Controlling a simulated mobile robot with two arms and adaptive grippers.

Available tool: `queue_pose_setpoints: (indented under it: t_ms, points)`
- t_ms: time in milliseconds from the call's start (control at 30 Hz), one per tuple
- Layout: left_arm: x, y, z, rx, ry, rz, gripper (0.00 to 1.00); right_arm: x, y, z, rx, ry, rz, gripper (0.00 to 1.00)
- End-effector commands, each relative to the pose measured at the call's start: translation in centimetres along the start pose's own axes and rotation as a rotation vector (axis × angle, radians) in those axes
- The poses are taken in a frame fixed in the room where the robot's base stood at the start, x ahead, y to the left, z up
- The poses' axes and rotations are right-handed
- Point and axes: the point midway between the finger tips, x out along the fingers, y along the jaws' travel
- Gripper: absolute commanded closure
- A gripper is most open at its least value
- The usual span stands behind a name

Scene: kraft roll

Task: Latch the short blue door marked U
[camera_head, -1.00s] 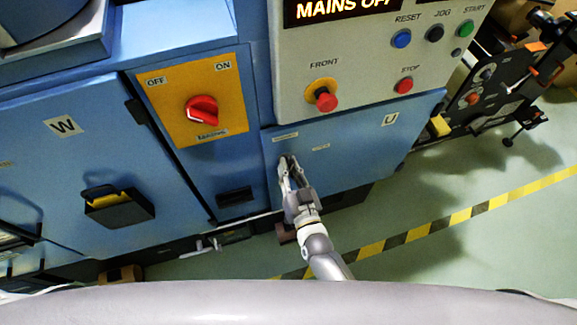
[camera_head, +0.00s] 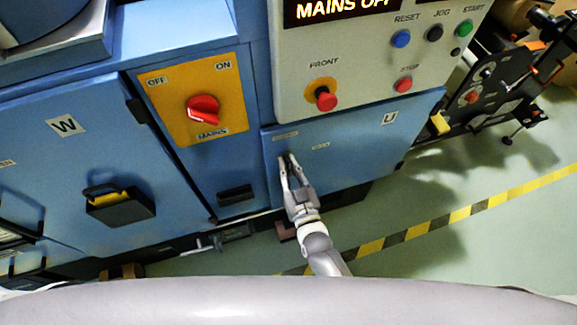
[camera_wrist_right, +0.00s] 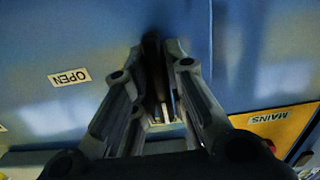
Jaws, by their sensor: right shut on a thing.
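The short blue door (camera_head: 350,145) marked U is below the grey control panel in the head view, and its face looks flush with the cabinet. The U label (camera_head: 390,118) is at its upper right. My right gripper (camera_head: 287,160) is at the door's left part. In the right wrist view my right gripper (camera_wrist_right: 158,62) is shut on a dark latch handle (camera_wrist_right: 153,75) that stands out from the door. An OPEN label (camera_wrist_right: 69,77) is beside it on the door. The fingers hide much of the handle. My left gripper is not in view.
The yellow mains plate (camera_head: 195,100) with a red rotary switch (camera_head: 202,109) is left of the door. A red front button (camera_head: 325,100) is above it. A tall door marked W (camera_head: 65,125) is farther left. Green floor with a striped line (camera_head: 410,234) is open at right.

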Motion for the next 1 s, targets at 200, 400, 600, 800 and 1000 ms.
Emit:
queue_pose_setpoints:
  t_ms: [200,400,600,800,1000]
  points:
    - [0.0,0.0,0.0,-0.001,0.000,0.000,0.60,0.0,0.0,0.1,0.001,-0.001,0.000,0.66]
    - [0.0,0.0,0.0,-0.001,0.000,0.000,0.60,0.0,0.0,0.0,0.001,-0.001,0.000,0.66]
    - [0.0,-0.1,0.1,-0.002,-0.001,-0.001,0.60,-1.1,0.0,0.1,0.001,-0.003,0.000,0.66]
    - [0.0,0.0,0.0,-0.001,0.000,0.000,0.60,-4.7,0.0,0.2,0.001,-0.005,-0.001,0.66]
    - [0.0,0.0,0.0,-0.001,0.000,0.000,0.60,-8.7,0.0,0.1,0.001,-0.005,-0.001,0.66]
